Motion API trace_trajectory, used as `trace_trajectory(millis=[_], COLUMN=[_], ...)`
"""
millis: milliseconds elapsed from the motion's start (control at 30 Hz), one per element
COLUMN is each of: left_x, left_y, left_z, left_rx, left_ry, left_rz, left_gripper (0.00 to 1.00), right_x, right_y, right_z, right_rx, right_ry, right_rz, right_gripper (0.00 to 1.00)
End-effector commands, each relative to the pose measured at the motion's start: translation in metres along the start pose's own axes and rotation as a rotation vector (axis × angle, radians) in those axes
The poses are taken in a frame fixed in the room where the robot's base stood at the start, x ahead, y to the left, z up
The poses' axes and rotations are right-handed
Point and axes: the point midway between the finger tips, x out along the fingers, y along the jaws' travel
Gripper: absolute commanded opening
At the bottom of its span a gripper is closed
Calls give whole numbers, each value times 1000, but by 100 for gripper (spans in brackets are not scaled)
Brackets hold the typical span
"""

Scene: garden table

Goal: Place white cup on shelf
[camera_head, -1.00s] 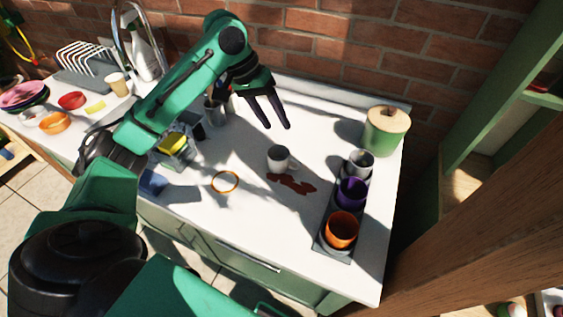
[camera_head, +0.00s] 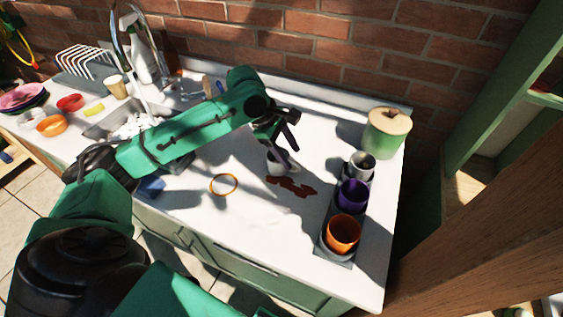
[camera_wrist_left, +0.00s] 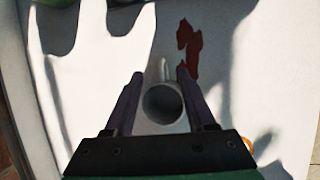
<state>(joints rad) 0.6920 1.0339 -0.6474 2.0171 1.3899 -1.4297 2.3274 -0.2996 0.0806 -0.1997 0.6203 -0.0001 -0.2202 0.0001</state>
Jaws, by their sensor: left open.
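The white cup (camera_head: 273,167) stands upright on the white counter beside a dark red spill, partly hidden by my left gripper in the head view. My left gripper (camera_head: 287,147) is open just above the cup. In the left wrist view, the cup (camera_wrist_left: 163,104) shows its open top between the two spread fingers (camera_wrist_left: 157,80), with its handle pointing away from the wrist. I cannot tell whether a finger touches it. A green shelf unit (camera_head: 545,97) stands at the right, past the counter's end. My right gripper is not in view.
A dark tray (camera_head: 335,258) at the counter's right holds a grey-white cup (camera_head: 362,167), a purple cup (camera_head: 352,195) and an orange cup (camera_head: 343,233). A green canister (camera_head: 384,139) stands behind. A brick wall backs the counter.

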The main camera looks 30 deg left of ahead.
Motion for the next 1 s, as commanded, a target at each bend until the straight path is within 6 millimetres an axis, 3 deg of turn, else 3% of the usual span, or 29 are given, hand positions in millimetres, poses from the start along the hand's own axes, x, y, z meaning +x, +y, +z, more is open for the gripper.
trace_trajectory(millis=[200, 467, 600, 1000], left_x=[39, 47, 47, 47], left_y=[-4, -3, -3, -4], left_z=[-2, -3, -4, -4], left_rx=[1, 2, 2, 2], left_ry=[-2, 1, 1, 1], left_rz=[-4, -1, -1, -2], left_gripper=[56, 56, 2, 0], right_x=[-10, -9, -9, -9], right_y=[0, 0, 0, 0], right_z=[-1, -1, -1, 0], right_rx=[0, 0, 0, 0], right_ry=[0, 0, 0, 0], right_rz=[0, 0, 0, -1], right_gripper=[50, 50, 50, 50])
